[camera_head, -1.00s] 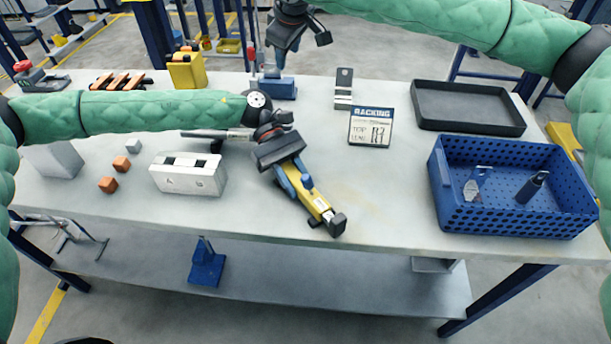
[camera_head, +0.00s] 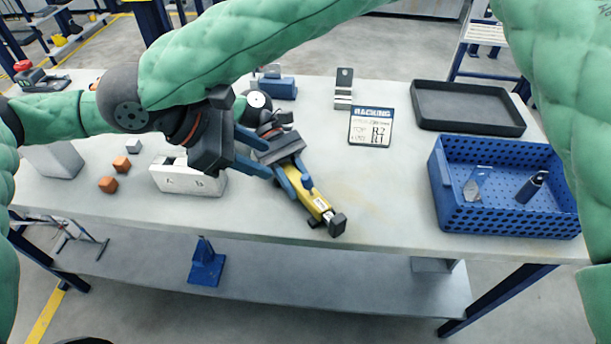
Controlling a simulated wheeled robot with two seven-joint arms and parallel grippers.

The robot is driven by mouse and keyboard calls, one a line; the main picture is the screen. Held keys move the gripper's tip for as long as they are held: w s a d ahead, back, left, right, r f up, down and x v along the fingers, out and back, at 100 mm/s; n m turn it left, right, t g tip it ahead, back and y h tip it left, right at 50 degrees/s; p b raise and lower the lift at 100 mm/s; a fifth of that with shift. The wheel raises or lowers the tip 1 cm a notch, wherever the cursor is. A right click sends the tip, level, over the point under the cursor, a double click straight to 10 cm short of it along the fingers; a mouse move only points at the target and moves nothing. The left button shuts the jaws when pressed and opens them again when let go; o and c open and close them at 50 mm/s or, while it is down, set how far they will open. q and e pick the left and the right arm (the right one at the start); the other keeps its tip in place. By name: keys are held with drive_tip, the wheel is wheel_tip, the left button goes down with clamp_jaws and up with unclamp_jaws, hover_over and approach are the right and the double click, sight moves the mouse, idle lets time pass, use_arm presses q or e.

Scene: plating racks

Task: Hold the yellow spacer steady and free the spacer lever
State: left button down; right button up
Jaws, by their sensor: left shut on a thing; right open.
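The yellow spacer (camera_head: 316,204) lies slanted at the table's front middle, its dark end block (camera_head: 337,224) pointing toward the front edge. My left gripper (camera_head: 297,184) is shut on the spacer's rear part, with blue fingers along its sides. A small rounded blue piece shows on the spacer by the fingers; I cannot tell whether it is the lever. My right gripper (camera_head: 266,159) is open, reaching in from the left with two blue fingers apart. Its fingertips are close beside the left gripper; I cannot tell whether they touch it. The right arm hides part of the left arm.
A white block with slots (camera_head: 190,182) and orange cubes (camera_head: 108,184) are at left. A blue perforated crate (camera_head: 505,218) holding small items and a black tray (camera_head: 468,126) are at right. A RACKING sign (camera_head: 370,127) stands behind. The table between spacer and crate is clear.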

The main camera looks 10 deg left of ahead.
sight(303, 176)
drive_tip(key=x, duration=1.2)
clamp_jaws()
drive_tip(key=shift+w, duration=0.1)
drive_tip(key=shift+w+d+r+n+g+y, duration=0.15)
drive_tip(key=shift+w+d+n+g+y, duration=0.25)
drive_tip(key=shift+g+y, duration=0.55)
drive_tip(key=shift+w+d, duration=0.1)
unclamp_jaws()
